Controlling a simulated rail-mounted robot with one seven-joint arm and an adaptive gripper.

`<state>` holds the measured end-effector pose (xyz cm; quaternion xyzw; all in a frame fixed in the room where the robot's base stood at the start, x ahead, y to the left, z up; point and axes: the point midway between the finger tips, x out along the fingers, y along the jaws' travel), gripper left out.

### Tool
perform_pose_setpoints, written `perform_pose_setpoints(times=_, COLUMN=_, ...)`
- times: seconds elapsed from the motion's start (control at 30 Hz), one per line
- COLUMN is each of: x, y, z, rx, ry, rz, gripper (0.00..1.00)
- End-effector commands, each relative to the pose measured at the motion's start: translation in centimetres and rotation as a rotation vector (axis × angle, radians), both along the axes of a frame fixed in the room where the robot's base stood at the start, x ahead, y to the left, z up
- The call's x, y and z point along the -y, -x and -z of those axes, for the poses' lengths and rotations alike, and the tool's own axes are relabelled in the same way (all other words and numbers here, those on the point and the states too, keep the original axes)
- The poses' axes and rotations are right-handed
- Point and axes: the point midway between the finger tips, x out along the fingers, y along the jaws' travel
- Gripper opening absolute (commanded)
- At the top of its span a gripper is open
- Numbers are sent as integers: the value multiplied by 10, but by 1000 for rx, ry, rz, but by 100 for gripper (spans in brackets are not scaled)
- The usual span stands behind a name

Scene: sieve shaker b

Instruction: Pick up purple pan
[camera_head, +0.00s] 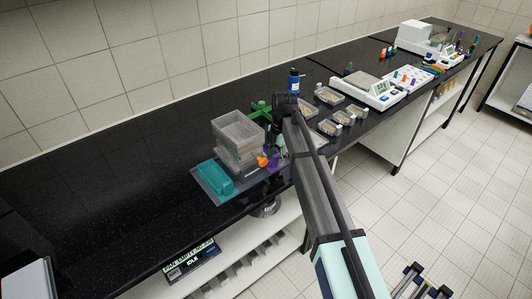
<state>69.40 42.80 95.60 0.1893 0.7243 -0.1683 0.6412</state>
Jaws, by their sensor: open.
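A small purple item (272,161), which seems to be the purple pan, is at the right side of a stack of clear containers (238,134) on the black bench. Its shape is too small and partly covered to tell fully. An orange item (262,162) is right beside it on the left. My arm reaches up over the bench from the lower right. My gripper (278,138) appears small and dark at the arm's far end, just above and right of the purple item. It is open and holds nothing that I can make out. Its fingertips are hard to see.
A teal tray (215,178) lies left of the orange item on a grey mat. A green part (260,108) and a dark blue bottle (294,81) stand behind. Several clear dishes (328,95) and a white balance (380,95) are to the right.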

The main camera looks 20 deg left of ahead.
Motion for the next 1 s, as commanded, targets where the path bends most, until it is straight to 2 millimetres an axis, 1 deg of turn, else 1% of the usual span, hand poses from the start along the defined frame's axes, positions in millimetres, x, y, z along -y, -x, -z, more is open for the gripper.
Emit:
perform_pose_setpoints(times=0.2, x=0, y=0, z=1, rx=0, ry=-1, rz=0, gripper=49)
perform_pose_setpoints(times=0.27, x=0, y=0, z=1, rx=0, ry=-1, rz=0, gripper=28)
perform_pose_setpoints(times=0.3, x=0, y=0, z=1, rx=0, ry=-1, rz=0, gripper=14)
perform_pose_setpoints(times=0.33, x=0, y=0, z=1, rx=0, ry=-1, rz=0, gripper=3)
perform_pose_setpoints(times=0.37, x=0, y=0, z=1, rx=0, ry=-1, rz=0, gripper=0)
perform_pose_setpoints(times=0.77, x=0, y=0, z=0, rx=0, ry=-1, rz=0, gripper=0)
perform_pose_setpoints(times=0.87, x=-1, y=0, z=-3, rx=1, ry=0, rz=0, gripper=0)
perform_pose_setpoints(times=1.0, x=-1, y=-1, z=-12, rx=3, ry=-2, rz=-1, gripper=0)
